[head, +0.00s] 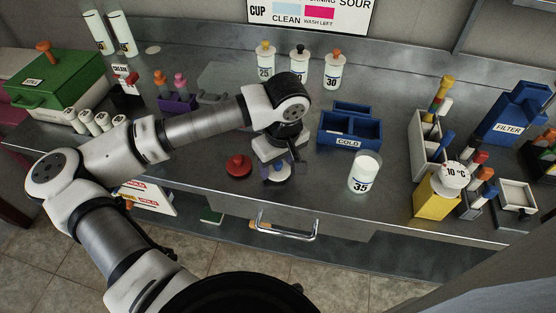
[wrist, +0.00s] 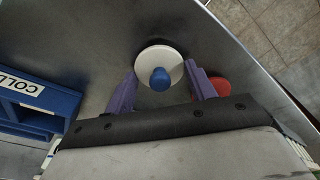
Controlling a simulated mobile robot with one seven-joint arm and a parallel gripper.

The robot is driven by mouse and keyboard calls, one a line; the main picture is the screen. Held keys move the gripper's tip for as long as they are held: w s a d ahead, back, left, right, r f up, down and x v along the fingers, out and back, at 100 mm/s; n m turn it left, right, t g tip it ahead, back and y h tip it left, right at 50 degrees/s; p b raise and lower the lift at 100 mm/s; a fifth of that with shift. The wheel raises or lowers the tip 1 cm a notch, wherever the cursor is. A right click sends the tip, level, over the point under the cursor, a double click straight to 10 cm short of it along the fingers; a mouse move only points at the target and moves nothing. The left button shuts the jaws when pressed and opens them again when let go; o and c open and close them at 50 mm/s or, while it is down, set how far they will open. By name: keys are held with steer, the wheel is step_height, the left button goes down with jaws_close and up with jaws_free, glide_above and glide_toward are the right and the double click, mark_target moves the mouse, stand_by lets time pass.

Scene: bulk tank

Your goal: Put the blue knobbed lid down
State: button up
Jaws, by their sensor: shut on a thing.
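The blue knobbed lid is a white disc with a blue knob; in the wrist view the lid (wrist: 160,54) lies between the two purple fingers of my gripper (wrist: 162,84), which is shut on it at its rim. In the head view my gripper (head: 279,168) points down near the counter's front edge, with the lid (head: 278,177) low between its fingers and partly hidden. I cannot tell whether the lid touches the counter (head: 318,185). A red knobbed lid (head: 238,166) lies just left of my gripper and also shows in the wrist view (wrist: 222,86).
A white jar marked 35 (head: 363,178) stands to the right, without a knobbed lid. The blue COLD rack (head: 348,142) is behind it. Several knobbed jars, including one marked 30 (head: 333,75), line the back. Bare counter lies between my gripper and the 35 jar.

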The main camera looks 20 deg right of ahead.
mark_target(282, 173)
steer(key=shift+f+b, duration=0.25)
steer(key=shift+b, duration=0.1)
steer(key=o, duration=1)
steer(key=shift+r, duration=0.1)
steer(key=shift+r, duration=0.1)
steer(key=shift+r+p, duration=0.2)
steer(key=shift+p, duration=0.3)
steer(key=shift+s+d+r+b, duration=0.1)
steer(key=shift+s+r+b, duration=0.2)
steer(key=shift+r, duration=1.65)
steer(key=shift+s+d+r+b, duration=0.15)
steer(key=shift+r+b, duration=0.3)
steer(key=shift+r, duration=1.5)
steer(key=shift+s+a+r+b, duration=0.1)
steer(key=shift+s+r+b, duration=0.2)
steer(key=shift+r, duration=1.65)
